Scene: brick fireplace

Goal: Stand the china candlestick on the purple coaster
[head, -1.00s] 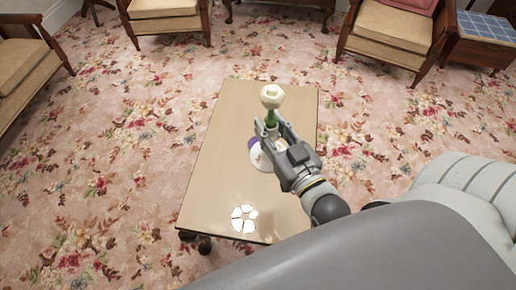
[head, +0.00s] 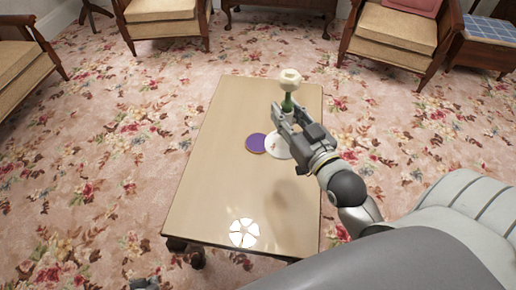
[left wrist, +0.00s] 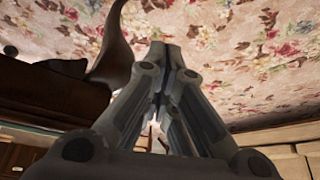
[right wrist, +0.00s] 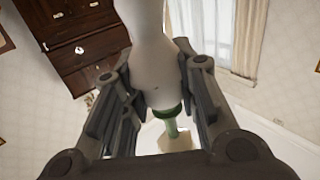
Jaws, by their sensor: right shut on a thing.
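The china candlestick has a cream top (head: 290,79), a green stem below it and a round white base (head: 278,147) with a small orange motif. My right gripper (head: 281,117) is shut on its white body, which also shows in the right wrist view (right wrist: 155,60). The candlestick looks roughly upright; its height over the table is hard to judge. The purple coaster (head: 256,143) lies flat on the table, just left of the white base in the head view. My left gripper (left wrist: 168,60) is shut and empty, low beside dark furniture in its wrist view.
The wooden table (head: 200,190) is otherwise clear, with a bright segmented patch (head: 243,232), seemingly a lamp reflection, near its front edge. Flowered carpet surrounds the table.

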